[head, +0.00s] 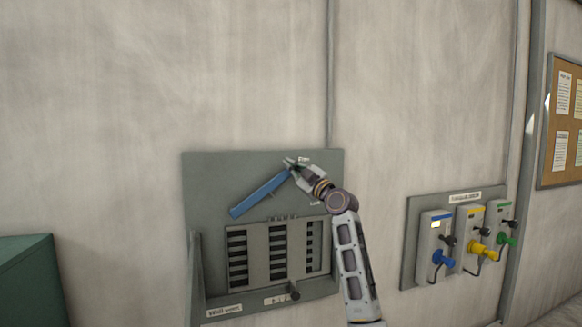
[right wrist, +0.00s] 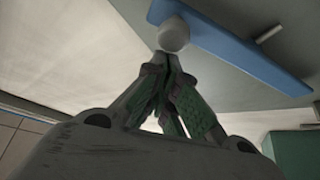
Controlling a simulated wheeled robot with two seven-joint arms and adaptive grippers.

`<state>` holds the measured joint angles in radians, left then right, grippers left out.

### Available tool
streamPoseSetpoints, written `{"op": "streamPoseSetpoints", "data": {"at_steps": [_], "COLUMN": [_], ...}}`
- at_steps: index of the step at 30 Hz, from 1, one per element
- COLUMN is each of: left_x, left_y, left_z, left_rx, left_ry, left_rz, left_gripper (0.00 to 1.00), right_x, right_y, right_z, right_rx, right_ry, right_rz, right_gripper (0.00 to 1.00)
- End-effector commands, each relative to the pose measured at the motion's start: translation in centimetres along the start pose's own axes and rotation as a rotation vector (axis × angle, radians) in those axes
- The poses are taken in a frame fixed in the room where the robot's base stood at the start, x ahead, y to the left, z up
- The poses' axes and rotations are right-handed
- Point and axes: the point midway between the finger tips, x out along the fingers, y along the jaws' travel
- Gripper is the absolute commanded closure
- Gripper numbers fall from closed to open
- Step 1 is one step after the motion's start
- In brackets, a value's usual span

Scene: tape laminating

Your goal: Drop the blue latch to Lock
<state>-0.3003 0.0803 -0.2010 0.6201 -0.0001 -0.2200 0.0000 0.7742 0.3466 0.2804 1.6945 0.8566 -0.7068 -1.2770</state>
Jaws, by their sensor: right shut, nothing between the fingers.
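The blue latch (head: 259,195) is a long bar on the grey wall panel (head: 212,168). In the head view it slants from lower left up to the right, its upper end near the "Free" label (head: 304,159). My right gripper (head: 290,163) is at that upper end, partly hiding it. In the right wrist view the closed fingertips (right wrist: 168,58) are at a pale round knob (right wrist: 173,35) on the end of the blue bar (right wrist: 235,45); I cannot tell whether they touch. The "Lock" label (head: 315,204) is lower, beside my right arm. My left gripper is not in view.
Below the latch is a slotted grille (head: 278,250) with a dark knob (head: 294,293) under it. A green box (head: 30,280) stands at lower left. The wall above is bare.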

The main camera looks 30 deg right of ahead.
Motion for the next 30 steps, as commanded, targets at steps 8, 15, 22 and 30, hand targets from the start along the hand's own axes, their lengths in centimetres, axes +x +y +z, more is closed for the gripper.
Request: {"op": "streamPoseSetpoints", "data": {"at_steps": [8,15,22,30], "left_x": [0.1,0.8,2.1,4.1], "left_y": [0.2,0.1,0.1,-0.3], "left_z": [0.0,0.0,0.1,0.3], "left_rx": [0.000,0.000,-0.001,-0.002], "left_ry": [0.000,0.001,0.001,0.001], "left_rz": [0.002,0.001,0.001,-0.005], "left_gripper": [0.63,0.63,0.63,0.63], "right_x": [-0.1,-0.4,-1.1,-2.2], "right_y": [0.0,-0.2,-0.5,-1.0], "right_z": [0.1,0.7,2.0,4.0], "right_rx": [0.003,0.025,0.071,0.150], "right_ry": [0.000,0.000,0.000,-0.001], "right_rz": [0.002,0.013,0.039,0.084], "right_gripper": [1.00,1.00,1.00,1.00]}}
